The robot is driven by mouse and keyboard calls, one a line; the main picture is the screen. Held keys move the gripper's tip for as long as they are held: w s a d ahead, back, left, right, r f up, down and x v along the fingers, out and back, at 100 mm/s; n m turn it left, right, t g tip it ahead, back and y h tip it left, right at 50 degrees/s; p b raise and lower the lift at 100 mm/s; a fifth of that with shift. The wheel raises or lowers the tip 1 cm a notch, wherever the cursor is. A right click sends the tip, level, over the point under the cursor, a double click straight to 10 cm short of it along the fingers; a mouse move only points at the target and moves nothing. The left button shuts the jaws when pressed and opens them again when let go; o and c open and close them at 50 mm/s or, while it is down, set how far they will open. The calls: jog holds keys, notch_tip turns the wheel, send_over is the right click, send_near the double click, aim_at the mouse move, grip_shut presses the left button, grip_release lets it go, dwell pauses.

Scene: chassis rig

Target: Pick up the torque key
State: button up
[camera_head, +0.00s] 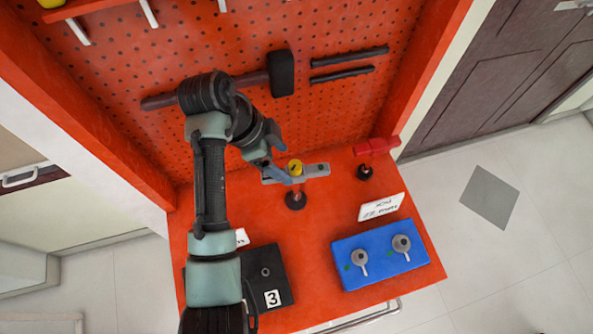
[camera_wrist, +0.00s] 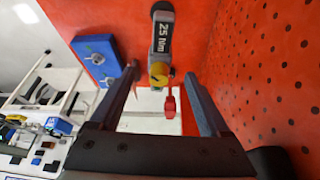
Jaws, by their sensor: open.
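The torque key looks to be the grey bar marked "25 Nm" with a yellow knob. In the head view the torque key (camera_head: 316,170) lies across a small dark stand (camera_head: 295,200) on the red bench. In the wrist view the torque key (camera_wrist: 163,38) points toward me, with its yellow knob end between the fingers. My gripper (camera_head: 275,171) is open at the left part of the key, and it also shows in the wrist view (camera_wrist: 162,72). I cannot tell whether the fingers touch the key. The arm's end hides part of it.
A red tool (camera_head: 376,146) stands on a small base to the right. A blue block (camera_head: 380,268) with two grey knobs and a black block (camera_head: 262,290) marked 3 sit toward the front. The red pegboard (camera_head: 330,110) rises behind.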

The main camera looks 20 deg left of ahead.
aim_at(295, 173)
jog(key=x, duration=0.2)
jog(key=shift+w+f, duration=0.2)
jog(key=shift+f, duration=0.2)
jog(key=p+x, duration=0.1)
jog(key=x, duration=0.1)
jog(key=p+x, duration=0.1)
jog(key=x, duration=0.1)
jog(key=shift+s+d, duration=0.2)
jog(key=shift+d, duration=0.05)
jog(key=shift+w+d+f, duration=0.15)
jog(key=shift+f, duration=0.4)
grip_shut()
